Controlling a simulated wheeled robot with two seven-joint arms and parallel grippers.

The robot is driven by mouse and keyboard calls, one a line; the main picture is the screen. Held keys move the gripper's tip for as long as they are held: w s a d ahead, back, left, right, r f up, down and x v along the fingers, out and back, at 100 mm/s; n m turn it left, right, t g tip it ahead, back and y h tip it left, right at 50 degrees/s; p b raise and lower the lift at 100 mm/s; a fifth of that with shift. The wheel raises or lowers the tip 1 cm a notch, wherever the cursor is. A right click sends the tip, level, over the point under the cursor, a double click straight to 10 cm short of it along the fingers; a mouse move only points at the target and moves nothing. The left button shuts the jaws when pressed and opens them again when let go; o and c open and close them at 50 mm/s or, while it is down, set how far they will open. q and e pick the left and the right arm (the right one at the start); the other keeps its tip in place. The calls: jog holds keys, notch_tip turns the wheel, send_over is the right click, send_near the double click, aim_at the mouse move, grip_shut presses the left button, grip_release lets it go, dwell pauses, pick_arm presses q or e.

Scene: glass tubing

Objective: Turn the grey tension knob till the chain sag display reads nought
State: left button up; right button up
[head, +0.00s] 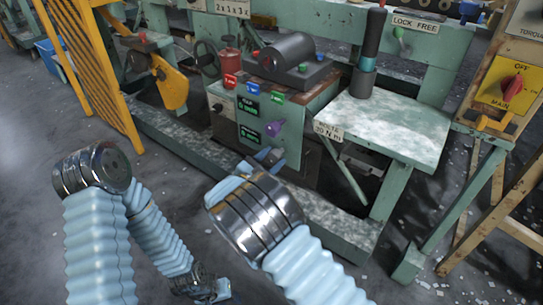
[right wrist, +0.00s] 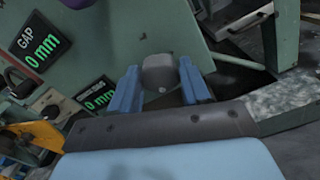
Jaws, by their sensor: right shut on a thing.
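The grey tension knob (right wrist: 160,72) sits between the blue fingers of my right gripper (right wrist: 160,86) in the right wrist view, and the gripper is shut on it. In the head view my right gripper (head: 268,156) is at the lower front of the green control box (head: 290,139), hiding most of the knob. Two dark displays show in the right wrist view. One, marked GAP (right wrist: 40,46), reads 0 mm. The other display (right wrist: 97,94) also reads 0 mm; its label is too unclear to read. My left gripper (head: 222,290) hangs low near the floor, its jaws too small to judge.
A purple knob (head: 274,129) sits just above my right gripper. A green side table (head: 385,125) with a dark cylinder (head: 370,50) stands right of the box. A yellow slatted guard (head: 92,70) is at the left. The floor in front is mostly clear.

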pick_arm(q)
jog(key=shift+d+r, duration=0.1)
jog(key=shift+r, duration=0.05)
pick_arm(e)
jog(key=shift+a+f, duration=0.1)
jog(key=shift+f, duration=0.1)
jog(key=o, duration=1.1)
jog(key=shift+r, duration=0.1)
jog(key=shift+c, duration=0.2)
